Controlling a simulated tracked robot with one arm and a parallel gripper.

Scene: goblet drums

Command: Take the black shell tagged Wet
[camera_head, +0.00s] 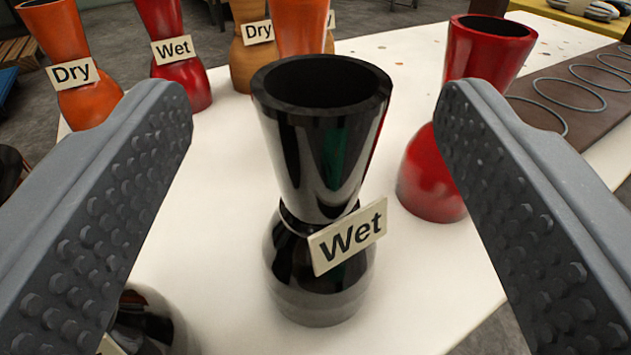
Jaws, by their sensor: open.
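A glossy black goblet-shaped shell (318,150) stands upright on a white table (225,240), in the middle of the view. A tag reading "Wet" (347,237) hangs tilted at its waist. My gripper (315,105) is open, with one studded finger on each side of the black shell. There is a visible gap in the picture between each finger and the shell. A second black object (145,322) shows partly at the lower left, mostly hidden by the left finger; its tag is unreadable.
A red shell (435,175) stands close to the right, partly behind the right finger. At the back left are an orange shell (58,30) tagged Dry, a red shell (165,20) tagged Wet and other orange-brown ones (250,65). Wire rings (570,93) lie on a brown board at right.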

